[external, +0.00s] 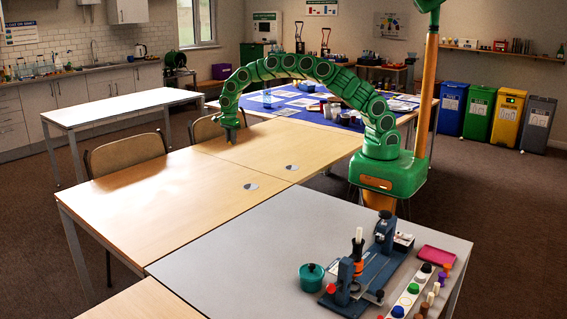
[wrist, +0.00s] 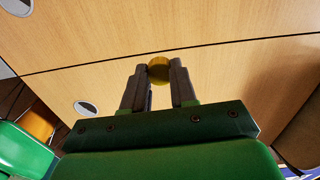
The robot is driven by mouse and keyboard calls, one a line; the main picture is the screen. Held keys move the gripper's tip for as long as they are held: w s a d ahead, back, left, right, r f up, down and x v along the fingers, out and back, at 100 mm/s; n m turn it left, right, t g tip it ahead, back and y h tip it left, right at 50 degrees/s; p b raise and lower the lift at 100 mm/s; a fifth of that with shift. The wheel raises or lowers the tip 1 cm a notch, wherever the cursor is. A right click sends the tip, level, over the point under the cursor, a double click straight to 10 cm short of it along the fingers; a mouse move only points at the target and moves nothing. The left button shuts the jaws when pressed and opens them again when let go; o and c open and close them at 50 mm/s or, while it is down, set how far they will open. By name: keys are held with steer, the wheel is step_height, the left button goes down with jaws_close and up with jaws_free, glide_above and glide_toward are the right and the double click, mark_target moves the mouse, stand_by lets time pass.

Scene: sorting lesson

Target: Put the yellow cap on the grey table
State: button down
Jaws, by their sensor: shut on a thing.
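The yellow cap (wrist: 159,69) shows in the wrist view, between the fingertips of my gripper (wrist: 159,76), which is shut on it. Wooden tabletop lies beneath the cap. In the external view my gripper (external: 231,138) points down at the far end of the wooden tables (external: 165,192); I cannot make out the cap there. I cannot tell whether the cap touches the wood. The grey table (external: 285,222) stands in the front right, well away from my gripper, with a wide bare area on its left and back.
On the grey table are a teal pot (external: 311,277), a blue apparatus (external: 372,268), a pink tray (external: 437,255) and a white strip (external: 405,298) with several coloured caps. Chairs (external: 128,152) stand behind the wooden tables. A pale table (external: 125,106) is at the back left.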

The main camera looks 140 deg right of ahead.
steer(key=shift+s+a+r, duration=0.25)
steer(key=shift+a+r, duration=0.05)
steer(key=shift+a, duration=0.25)
steer(key=shift+s+a+r, duration=0.25)
steer(key=shift+a+r, duration=0.05)
steer(key=shift+a, duration=0.25)
